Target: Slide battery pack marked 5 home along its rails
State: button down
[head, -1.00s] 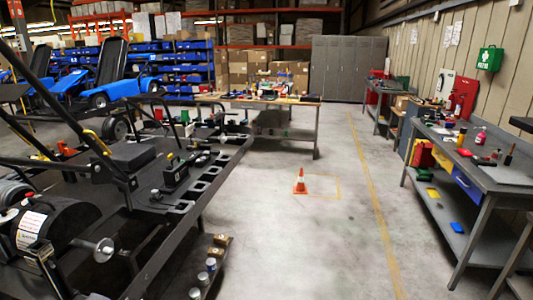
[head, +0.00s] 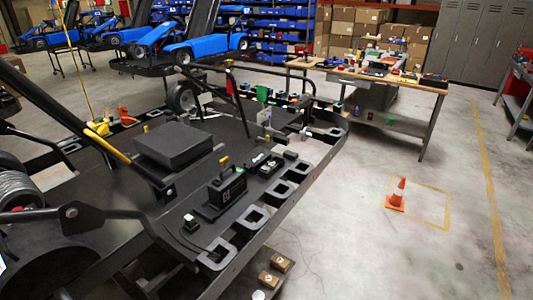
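A black battery pack (head: 227,188) with a yellow handle on top stands upright on the dark kart stand (head: 215,140). It has a small pale mark on its front face, too small to read, so I cannot tell whether it is a 5. It seems to sit on a low black base; I cannot make out the rails or how far along them it is. A flat black box (head: 264,164) with light details lies just behind it to the right. My gripper is not in view.
A large flat black box (head: 173,144) lies left of the pack. Square cut-outs line the stand's near right edge. Small brown boxes (head: 275,270) sit low beside it. An orange cone (head: 397,195) stands on open floor to the right. A workbench (head: 380,80) stands behind.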

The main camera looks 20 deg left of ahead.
aim_at(231, 182)
jog(key=i+l, duration=0.1)
jog(key=i, duration=1.15)
jog(key=i+j+u, duration=0.1)
jog(key=i+u, duration=0.15)
jog(key=u, duration=0.2)
jog(key=i+u, duration=0.3)
jog(key=u, duration=0.15)
jog(key=i+l+u, duration=0.15)
jog(key=u, duration=0.3)
jog(key=i+u, duration=0.25)
jog(key=i+l, duration=0.05)
jog(key=i, duration=0.05)
